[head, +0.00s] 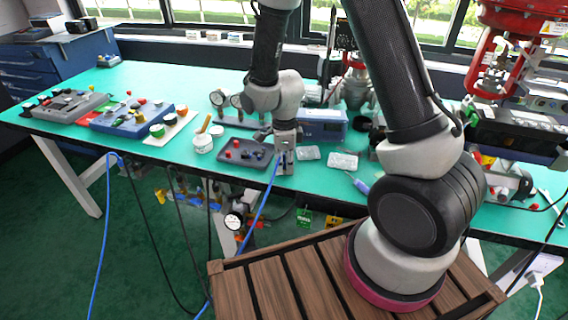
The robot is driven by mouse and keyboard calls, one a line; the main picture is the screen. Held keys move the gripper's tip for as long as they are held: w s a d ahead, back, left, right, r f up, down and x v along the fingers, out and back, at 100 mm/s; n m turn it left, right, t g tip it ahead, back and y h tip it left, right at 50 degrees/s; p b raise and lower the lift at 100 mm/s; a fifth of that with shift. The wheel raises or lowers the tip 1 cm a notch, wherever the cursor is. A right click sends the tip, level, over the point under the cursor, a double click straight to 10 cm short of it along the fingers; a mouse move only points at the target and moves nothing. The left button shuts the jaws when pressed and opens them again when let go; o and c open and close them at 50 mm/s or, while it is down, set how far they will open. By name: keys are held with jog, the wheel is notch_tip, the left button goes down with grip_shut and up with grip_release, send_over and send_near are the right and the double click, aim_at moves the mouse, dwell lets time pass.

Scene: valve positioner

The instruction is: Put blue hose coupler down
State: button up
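My gripper (285,163) points down over the front edge of the green table, at the right end of a dark grey tray (232,160). A blue hose (262,202) rises from below the table edge and ends at my gripper's fingers. The blue hose coupler at its end is mostly hidden by the fingers and too small to make out. The fingers appear shut on it. I cannot tell whether the coupler touches the tray or table. The dark tray holds small red and dark parts.
A white jar (203,143) stands left of the tray. Grey and blue fixture blocks (125,118) lie farther left. Valve equipment (500,90) stands at the right.

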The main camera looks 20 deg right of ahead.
aim_at(284, 161)
jog(key=o, duration=0.4)
notch_tip(284, 161, up, 13)
jog(key=s+d+r+n+t, duration=0.2)
jog(key=s+d+r+n, duration=0.4)
jog(key=d+r+n, duration=0.4)
jog(key=s+d+r+n, duration=0.1)
jog(key=s+r+n, duration=0.1)
jog(key=s+n, duration=0.1)
jog(key=s+d+r+n+t, duration=0.1)
jog(key=s+d+r+n, duration=0.1)
jog(key=s+r+n, duration=0.1)
jog(key=s+d+r+n+t, duration=0.1)
jog(key=s+d+r+n, duration=0.1)
jog(key=s+n, duration=0.2)
jog(key=shift+s+r+n, duration=0.15)
jog(key=shift+s+r, duration=0.05)
jog(key=shift+s, duration=0.6)
jog(key=shift+s+r+n, duration=0.15)
jog(key=shift+s, duration=0.6)
